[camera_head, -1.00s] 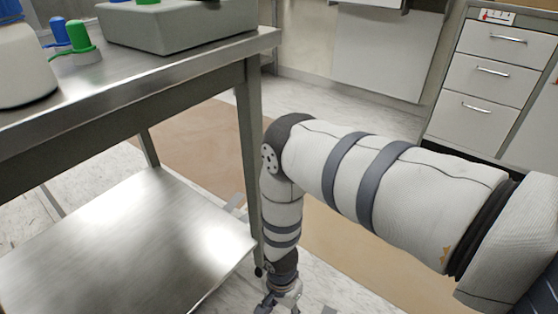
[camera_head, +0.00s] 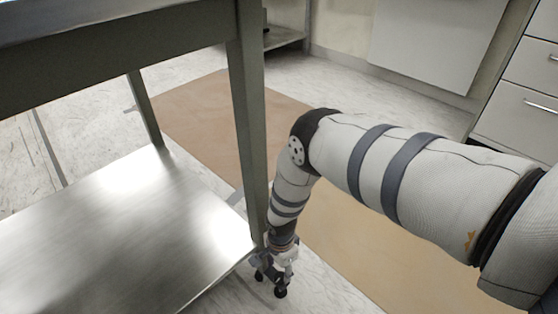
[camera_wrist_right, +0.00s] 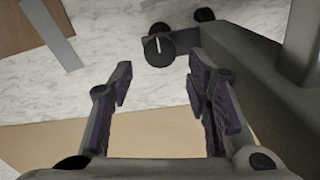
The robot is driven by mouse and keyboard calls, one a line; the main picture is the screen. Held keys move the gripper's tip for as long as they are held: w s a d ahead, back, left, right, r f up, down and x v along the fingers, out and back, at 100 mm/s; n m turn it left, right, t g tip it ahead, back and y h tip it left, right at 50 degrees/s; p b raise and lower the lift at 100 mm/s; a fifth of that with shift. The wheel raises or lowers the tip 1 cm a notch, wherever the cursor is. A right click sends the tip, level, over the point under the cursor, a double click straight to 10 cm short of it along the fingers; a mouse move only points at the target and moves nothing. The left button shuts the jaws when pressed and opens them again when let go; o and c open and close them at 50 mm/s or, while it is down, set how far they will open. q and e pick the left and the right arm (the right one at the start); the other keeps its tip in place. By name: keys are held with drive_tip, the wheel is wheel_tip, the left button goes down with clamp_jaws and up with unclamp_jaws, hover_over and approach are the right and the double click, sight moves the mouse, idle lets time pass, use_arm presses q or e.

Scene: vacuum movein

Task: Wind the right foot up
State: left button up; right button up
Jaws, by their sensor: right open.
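The right foot (camera_wrist_right: 160,46) shows in the right wrist view as a dark round disc with a white line on it. It lies just beyond the fingertips, roughly centred between them and apart from both. My right gripper (camera_wrist_right: 160,76) is open with nothing between its fingers. In the head view my right gripper (camera_head: 272,274) points down near the floor, beside the bottom of the steel table's near right leg (camera_head: 249,130). There the foot is hard to tell from the dark gripper parts. My left gripper is not in view.
The table's lower steel shelf (camera_head: 105,235) lies left of my right gripper. A tan mat (camera_head: 200,112) covers the floor behind and to the right. White drawers (camera_head: 520,105) stand at the far right. Marble-look floor is clear below the gripper.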

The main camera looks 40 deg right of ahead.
sight(281, 277)
wheel_tip(281, 277, down, 6)
drive_tip(key=shift+f+b, duration=0.2)
drive_tip(key=shift+b, duration=1)
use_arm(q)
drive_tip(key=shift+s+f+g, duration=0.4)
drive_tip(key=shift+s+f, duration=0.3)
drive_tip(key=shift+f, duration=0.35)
use_arm(e)
drive_tip(key=shift+r, duration=0.1)
drive_tip(key=c, duration=0.9)
drive_tip(key=shift+o, duration=0.2)
